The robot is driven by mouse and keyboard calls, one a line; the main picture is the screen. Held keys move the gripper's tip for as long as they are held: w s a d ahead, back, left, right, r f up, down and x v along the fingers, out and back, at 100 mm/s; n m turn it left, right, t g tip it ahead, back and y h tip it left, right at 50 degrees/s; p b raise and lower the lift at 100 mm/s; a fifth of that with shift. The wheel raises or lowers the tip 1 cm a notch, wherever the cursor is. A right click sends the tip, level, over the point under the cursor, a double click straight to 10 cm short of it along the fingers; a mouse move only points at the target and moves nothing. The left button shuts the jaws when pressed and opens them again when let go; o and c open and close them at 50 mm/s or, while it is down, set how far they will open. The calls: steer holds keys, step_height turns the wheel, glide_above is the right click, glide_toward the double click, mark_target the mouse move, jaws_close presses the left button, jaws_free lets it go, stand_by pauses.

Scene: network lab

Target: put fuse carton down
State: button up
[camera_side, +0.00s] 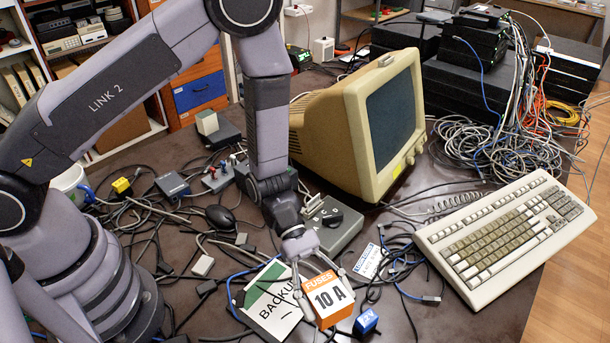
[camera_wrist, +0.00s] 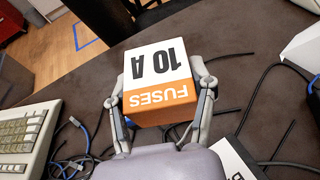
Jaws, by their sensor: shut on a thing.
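The fuse carton (camera_side: 328,298) is a small orange and white box marked "FUSES 10 A". My gripper (camera_side: 318,280) is shut on it, with a finger on each side. In the wrist view the carton (camera_wrist: 160,82) sits between the two fingers of my gripper (camera_wrist: 160,100), its printed face toward the camera. In the side view the carton is low over the front part of the dark table (camera_side: 430,325), beside the BACKUP card. I cannot tell whether its underside touches the table.
Loose cables and a keyboard (camera_side: 505,238) lie around. A beige monitor (camera_side: 350,125) stands behind. The table front right of the blue block looks bare.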

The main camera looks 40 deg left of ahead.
steer(key=s+a+r+m+g+y, duration=0.1)
steer(key=s+a+m+g+y, duration=0.25)
steer(key=a, duration=0.55)
steer(key=s+a+m+g+y, duration=0.2)
steer(key=s+a+m+y, duration=0.25)
steer(key=a, duration=0.45)
steer(key=s+a+r+m+g+y, duration=0.1)
steer(key=s+a+m+g+y, duration=0.3)
steer(key=a, duration=0.5)
steer(key=m+t+y, duration=0.9)
steer(key=m+y, duration=0.4)
steer(key=m, duration=0.2)
glide_above(155, 166)
steer(key=f, duration=0.7)
steer(key=d+f, duration=0.1)
steer(key=f, duration=0.2)
steer(key=shift+s+f, duration=0.3)
steer(key=shift+s, duration=0.05)
steer(key=shift+w+a+f, duration=0.1)
steer(key=shift+a+f, duration=0.1)
steer(key=shift+w+a+f, duration=0.15)
steer(key=shift+f, duration=0.8)
steer(key=shift+w+a+f, duration=0.1)
steer(key=shift+f, duration=0.85)
steer(key=shift+f, duration=0.1)
